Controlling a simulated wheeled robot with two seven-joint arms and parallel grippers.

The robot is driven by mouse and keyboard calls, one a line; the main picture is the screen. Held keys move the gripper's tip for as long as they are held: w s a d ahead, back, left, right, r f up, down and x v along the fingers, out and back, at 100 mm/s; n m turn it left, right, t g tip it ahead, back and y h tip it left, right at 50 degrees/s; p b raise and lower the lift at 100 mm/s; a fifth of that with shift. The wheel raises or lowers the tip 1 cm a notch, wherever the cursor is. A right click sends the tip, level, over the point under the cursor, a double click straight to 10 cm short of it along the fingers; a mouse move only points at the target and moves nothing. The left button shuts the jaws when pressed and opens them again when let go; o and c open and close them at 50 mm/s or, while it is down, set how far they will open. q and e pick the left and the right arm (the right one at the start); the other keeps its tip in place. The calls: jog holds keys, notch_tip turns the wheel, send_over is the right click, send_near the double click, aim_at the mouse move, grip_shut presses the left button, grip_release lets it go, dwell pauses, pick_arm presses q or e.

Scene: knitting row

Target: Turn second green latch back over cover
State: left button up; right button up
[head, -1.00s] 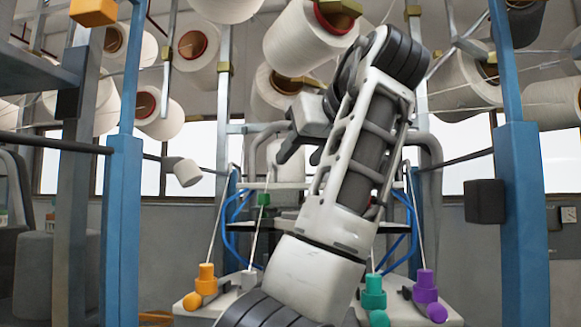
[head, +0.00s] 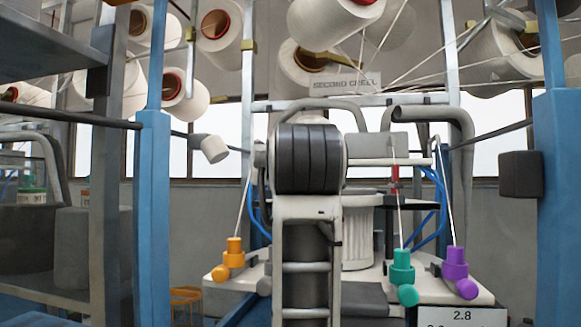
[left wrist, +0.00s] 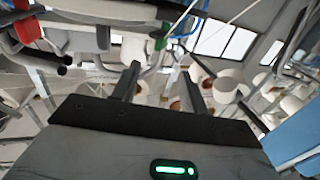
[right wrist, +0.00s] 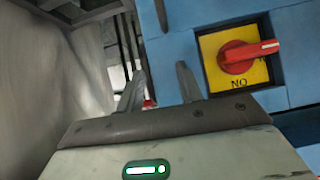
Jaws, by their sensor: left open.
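The teal-green knob (head: 403,266) stands at right of centre in the head view, between orange and purple ones. I cannot tell whether it is the second green latch. A small green part (left wrist: 160,40) shows beyond my left fingers in the left wrist view. My left gripper (left wrist: 160,88) is open and empty, with its fingers apart; the green part is not between them. No cover is clearly identifiable.
An orange knob (head: 234,250) and a purple knob (head: 455,263) stand on the white base. A red part (head: 395,178) is behind. Blue posts (head: 152,220) flank the machine. A red switch (right wrist: 240,57) on a yellow plate is close to my right gripper.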

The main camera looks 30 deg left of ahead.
pick_arm(q)
jog(key=p+x, duration=0.3)
jog(key=x, duration=0.8)
jog(key=shift+w+a, duration=0.15)
jog(key=shift+w, duration=0.1)
